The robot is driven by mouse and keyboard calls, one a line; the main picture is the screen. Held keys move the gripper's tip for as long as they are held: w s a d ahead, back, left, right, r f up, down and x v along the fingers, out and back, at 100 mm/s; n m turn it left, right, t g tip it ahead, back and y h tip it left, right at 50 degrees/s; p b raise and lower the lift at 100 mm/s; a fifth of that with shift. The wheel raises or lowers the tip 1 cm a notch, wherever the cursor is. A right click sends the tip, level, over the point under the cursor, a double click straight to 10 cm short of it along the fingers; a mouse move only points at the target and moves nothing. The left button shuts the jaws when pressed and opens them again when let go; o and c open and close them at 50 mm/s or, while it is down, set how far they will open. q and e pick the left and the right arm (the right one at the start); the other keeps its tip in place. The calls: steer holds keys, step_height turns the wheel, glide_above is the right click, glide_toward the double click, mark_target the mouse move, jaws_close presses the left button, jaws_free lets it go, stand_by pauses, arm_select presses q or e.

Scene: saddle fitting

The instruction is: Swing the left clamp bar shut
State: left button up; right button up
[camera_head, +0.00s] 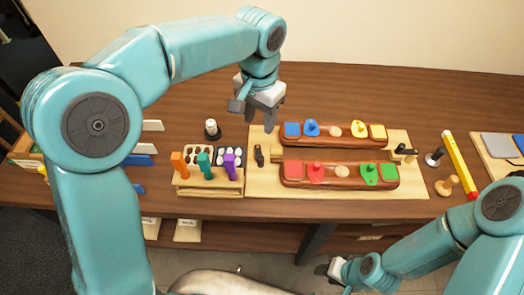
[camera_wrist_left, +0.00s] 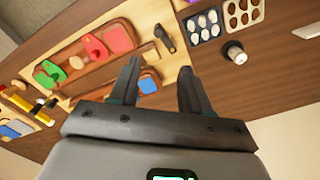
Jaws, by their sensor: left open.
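The left clamp, with its small black upright handle (camera_head: 258,155), stands at the left end of the pale wooden board (camera_head: 265,187). It also shows in the left wrist view (camera_wrist_left: 165,40), beyond my fingertips. I cannot tell how far its bar is swung. Two dark red-brown wooden bars (camera_head: 292,172) lie along the board, one behind the other. My left gripper (camera_head: 271,124) is open and empty above the board's back left corner, apart from the clamp; its spread fingers (camera_wrist_left: 161,72) show in the wrist view. My right gripper (camera_head: 335,268) is low at the front, its jaws unclear.
A rack with orange, teal and purple pieces (camera_head: 204,165) stands left of the board. A black-and-white knob (camera_head: 211,128) stands behind it. The right clamp (camera_head: 403,150), a wooden peg (camera_head: 447,185) and a yellow level-like bar (camera_head: 459,165) are to the right.

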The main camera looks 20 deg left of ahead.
mark_target(261, 157)
arm_select(q)
steer(key=f, duration=0.7)
steer(key=f+p, duration=0.1)
steer(key=f, duration=0.6)
steer(key=shift+s+d+f, duration=0.1)
steer(key=shift+s+f, duration=0.1)
steer(key=shift+f, duration=0.15)
steer(key=shift+w+f, duration=0.1)
steer(key=shift+f, duration=0.2)
steer(key=shift+s+r, duration=0.15)
steer(key=shift+s, duration=0.05)
steer(key=shift+w, duration=0.1)
jaws_close()
